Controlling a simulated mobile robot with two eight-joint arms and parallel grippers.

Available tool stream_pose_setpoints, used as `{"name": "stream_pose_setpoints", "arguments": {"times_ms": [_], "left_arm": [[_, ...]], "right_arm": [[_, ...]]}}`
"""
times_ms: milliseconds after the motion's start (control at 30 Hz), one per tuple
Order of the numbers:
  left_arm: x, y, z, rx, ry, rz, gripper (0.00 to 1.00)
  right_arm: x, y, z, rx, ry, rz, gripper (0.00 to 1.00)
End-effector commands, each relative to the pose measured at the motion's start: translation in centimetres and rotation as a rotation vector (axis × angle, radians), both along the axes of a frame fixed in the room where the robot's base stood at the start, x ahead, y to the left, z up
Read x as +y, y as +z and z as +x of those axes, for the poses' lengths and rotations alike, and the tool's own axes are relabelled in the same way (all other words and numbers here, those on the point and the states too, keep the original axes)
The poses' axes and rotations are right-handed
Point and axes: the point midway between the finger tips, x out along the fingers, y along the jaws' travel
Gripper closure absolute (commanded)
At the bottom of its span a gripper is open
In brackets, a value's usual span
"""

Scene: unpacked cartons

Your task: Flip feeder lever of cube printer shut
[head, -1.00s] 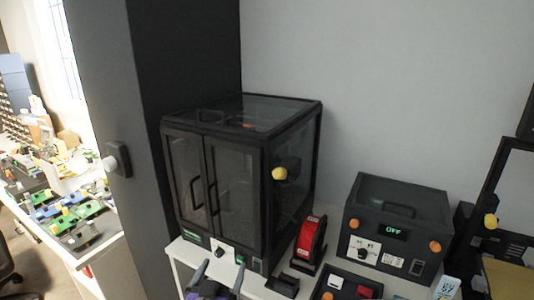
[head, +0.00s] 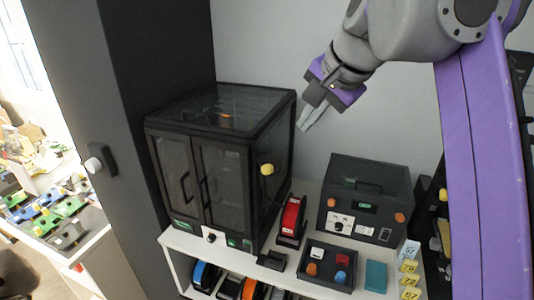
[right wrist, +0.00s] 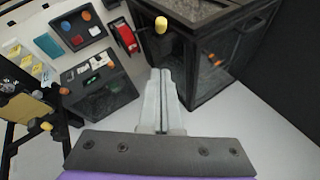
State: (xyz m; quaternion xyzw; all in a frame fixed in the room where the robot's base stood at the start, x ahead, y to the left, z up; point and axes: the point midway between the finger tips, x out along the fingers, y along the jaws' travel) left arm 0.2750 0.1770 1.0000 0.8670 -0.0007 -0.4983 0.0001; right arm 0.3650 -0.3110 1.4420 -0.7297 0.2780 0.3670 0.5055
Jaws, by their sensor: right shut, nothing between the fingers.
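The cube printer (head: 225,170) is a black box with clear panels and two front doors, standing on the white shelf unit. A yellow knob (head: 267,169), apparently the tip of the feeder lever, sticks out on its right side; it also shows in the right wrist view (right wrist: 161,24). Whether the lever is open or shut I cannot tell. My right gripper (head: 303,127) is shut and empty, in the air to the right of the printer's top, above and apart from the knob. It also shows in the right wrist view (right wrist: 163,75). My left gripper is not in view.
A red spool (head: 291,217) stands right of the printer. A dark box with orange knobs (head: 365,197) stands further right. A dark tray of small parts (head: 328,265) lies in front. The wall behind is bare. A dark pillar (head: 150,60) stands at the left.

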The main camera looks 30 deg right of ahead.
Motion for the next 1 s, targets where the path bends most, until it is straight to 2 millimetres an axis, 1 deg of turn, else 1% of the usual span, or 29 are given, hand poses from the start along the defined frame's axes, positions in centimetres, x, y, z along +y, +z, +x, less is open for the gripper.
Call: {"name": "stream_pose_setpoints", "arguments": {"times_ms": [267,367,433,567,700,867,1000], "left_arm": [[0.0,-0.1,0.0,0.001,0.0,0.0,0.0],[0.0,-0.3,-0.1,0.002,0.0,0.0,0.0],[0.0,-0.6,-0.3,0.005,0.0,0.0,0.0],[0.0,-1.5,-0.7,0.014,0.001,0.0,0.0],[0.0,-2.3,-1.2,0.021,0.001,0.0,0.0],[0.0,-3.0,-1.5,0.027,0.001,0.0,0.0],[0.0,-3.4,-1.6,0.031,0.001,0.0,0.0]], "right_arm": [[0.0,-0.2,0.0,0.001,0.001,0.0,1.0],[0.0,-0.6,0.3,0.003,0.003,-0.001,1.0],[0.0,-1.2,0.7,0.004,0.004,-0.001,1.0],[-0.1,-3.2,2.0,0.004,0.004,-0.001,1.0],[-0.1,-5.8,3.7,0.005,0.005,0.0,1.0],[-0.3,-8.4,5.7,0.003,0.004,-0.001,1.0],[1.1,-10.1,6.2,0.003,0.007,-0.001,1.0]]}}
